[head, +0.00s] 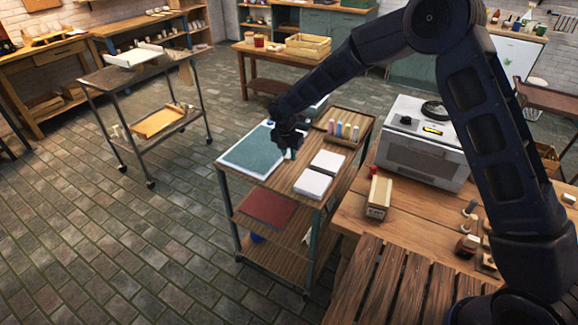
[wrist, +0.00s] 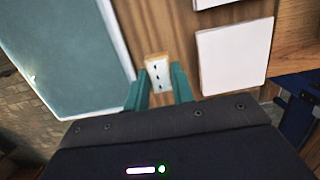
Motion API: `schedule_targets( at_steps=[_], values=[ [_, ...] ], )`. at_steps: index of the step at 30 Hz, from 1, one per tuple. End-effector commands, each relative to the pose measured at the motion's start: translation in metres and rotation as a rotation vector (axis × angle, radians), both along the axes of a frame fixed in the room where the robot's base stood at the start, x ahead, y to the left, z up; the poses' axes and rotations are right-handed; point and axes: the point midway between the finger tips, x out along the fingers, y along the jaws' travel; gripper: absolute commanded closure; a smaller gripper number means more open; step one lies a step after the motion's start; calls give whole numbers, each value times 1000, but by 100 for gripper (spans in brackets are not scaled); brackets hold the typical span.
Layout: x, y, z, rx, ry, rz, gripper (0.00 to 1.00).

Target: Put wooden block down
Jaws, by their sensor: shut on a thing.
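The wooden block (wrist: 158,74) shows in the wrist view as a small pale piece with dark marks on its top face. It sits between the teal fingers of my gripper (wrist: 159,84), which is shut on it. In the head view my gripper (head: 290,150) is over the top of the wooden cart (head: 262,180), at the edge of the green mat with a white border (head: 247,152). The block is hidden by the gripper there. I cannot tell whether the block touches the cart top.
Two white tiles, one nearer (head: 312,183) and one farther (head: 327,162), lie right of the gripper. A wooden workbench (head: 415,205) with a white oven (head: 425,145) is to the right. Bare wood shows between mat and tiles.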

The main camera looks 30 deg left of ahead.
Motion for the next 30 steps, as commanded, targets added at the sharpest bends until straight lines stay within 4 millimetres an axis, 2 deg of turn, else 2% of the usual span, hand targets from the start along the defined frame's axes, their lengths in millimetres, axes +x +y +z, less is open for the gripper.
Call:
schedule_targets(
  at_steps=[3,11,18,30],
  values=[
    [-1,0,-14,0,0,1,97],
    [0,0,-30,-2,0,0,97],
    [0,0,-60,-1,0,1,97],
    [0,0,-65,0,0,0,97]
  ],
)
